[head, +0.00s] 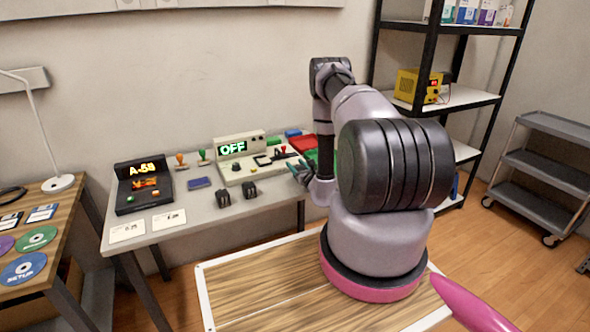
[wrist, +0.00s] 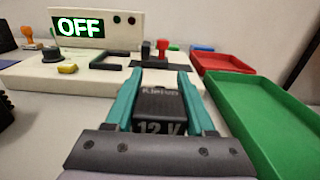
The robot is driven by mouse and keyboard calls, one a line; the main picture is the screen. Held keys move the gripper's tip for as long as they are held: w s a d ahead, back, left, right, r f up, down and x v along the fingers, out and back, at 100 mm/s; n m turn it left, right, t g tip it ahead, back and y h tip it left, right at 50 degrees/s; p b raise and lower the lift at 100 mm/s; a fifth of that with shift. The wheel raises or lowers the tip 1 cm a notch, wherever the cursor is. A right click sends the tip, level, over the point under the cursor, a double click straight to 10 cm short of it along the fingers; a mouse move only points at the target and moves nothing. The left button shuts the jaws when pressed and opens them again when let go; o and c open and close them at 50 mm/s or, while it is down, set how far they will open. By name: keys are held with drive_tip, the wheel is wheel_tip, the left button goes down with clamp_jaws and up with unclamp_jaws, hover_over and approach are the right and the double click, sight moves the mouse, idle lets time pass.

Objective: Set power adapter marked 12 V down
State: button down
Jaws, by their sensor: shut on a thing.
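The black power adapter marked 12 V (wrist: 158,108) sits between the two teal fingers of my gripper (wrist: 160,80) in the wrist view. My gripper is shut on it, with the printed label facing the camera. In the head view my gripper (head: 299,172) is over the right part of the grey table (head: 190,222), beside the off-white test panel (head: 250,171) with its green OFF display. The panel lies just beyond the adapter in the wrist view (wrist: 40,75). Whether the adapter's underside touches anything is hidden.
Two other black adapters (head: 223,199) (head: 250,190) stand on the table. A green tray (wrist: 270,115) is right of my gripper, with a red tray (wrist: 220,64) behind it. A display box (head: 143,185), white cards (head: 127,229) and stamps (head: 181,160) are farther left. The table's front middle is clear.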

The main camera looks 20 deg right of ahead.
drive_tip(key=shift+f, duration=0.8)
drive_tip(key=shift+f, duration=0.1)
drive_tip(key=shift+c, duration=1.2)
unclamp_jaws()
drive_tip(key=shift+a, duration=0.1)
